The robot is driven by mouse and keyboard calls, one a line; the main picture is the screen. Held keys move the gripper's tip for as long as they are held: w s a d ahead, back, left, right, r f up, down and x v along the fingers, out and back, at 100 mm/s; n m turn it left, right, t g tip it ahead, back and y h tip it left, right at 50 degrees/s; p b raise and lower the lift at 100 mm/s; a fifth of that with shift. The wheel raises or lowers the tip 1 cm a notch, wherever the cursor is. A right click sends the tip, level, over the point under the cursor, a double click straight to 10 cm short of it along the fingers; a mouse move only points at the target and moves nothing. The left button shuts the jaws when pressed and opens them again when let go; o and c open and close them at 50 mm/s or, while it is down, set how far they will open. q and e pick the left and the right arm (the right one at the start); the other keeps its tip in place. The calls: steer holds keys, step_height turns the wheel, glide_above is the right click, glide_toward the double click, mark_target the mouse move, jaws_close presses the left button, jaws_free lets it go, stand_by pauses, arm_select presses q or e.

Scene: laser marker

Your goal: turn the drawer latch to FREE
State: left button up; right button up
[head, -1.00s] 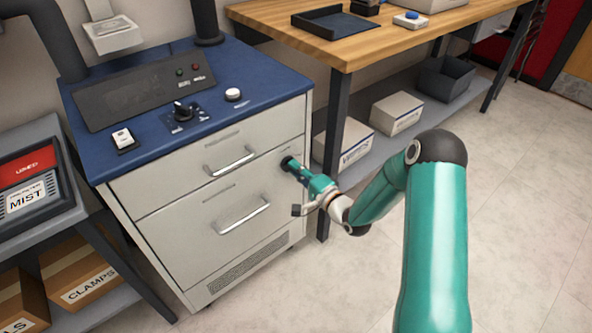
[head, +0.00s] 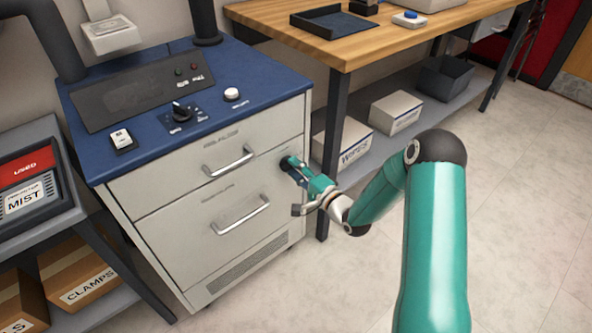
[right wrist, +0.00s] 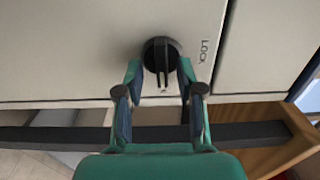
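The drawer latch is a round black knob (right wrist: 160,52) with a raised grip, on the cabinet's pale front at the right of the upper drawer. In the right wrist view its grip points down the picture, and the word LOCK is printed sideways to its right; no FREE label shows. My right gripper (right wrist: 160,72) is open, with one finger on each side of the knob and a small gap visible on both sides. In the head view the right gripper (head: 293,167) is at the cabinet front and hides most of the latch. My left gripper is out of view.
The upper drawer (head: 190,172) and lower drawer (head: 205,235) are closed, with bar handles left of my gripper. A wooden workbench (head: 375,45) with a dark leg (head: 333,140) stands right of the cabinet. The floor at right is clear.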

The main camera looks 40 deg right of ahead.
steer(key=s+d, duration=0.1)
steer(key=s, duration=1.1)
steer(key=w+a+n+g+y, duration=0.1)
steer(key=w+a+y, duration=0.1)
steer(key=a, duration=0.5)
steer(key=w+a+n+y, duration=0.1)
steer(key=w+a+y, duration=0.15)
steer(key=a, duration=0.45)
steer(key=s+a+f+n+g, duration=0.25)
steer(key=a+f+g, duration=0.25)
steer(key=a+f, duration=0.4)
steer(key=s+a+f+n+g+h, duration=0.25)
steer(key=s+f+n+g, duration=0.95)
steer(key=s, duration=0.6)
step_height(320, 180, up, 28)
steer(key=m+p, duration=0.1)
steer(key=p, duration=2.7)
steer(key=shift+a+t+y, duration=0.2)
steer(key=shift+t+y, duration=0.1)
steer(key=shift+y, duration=0.1)
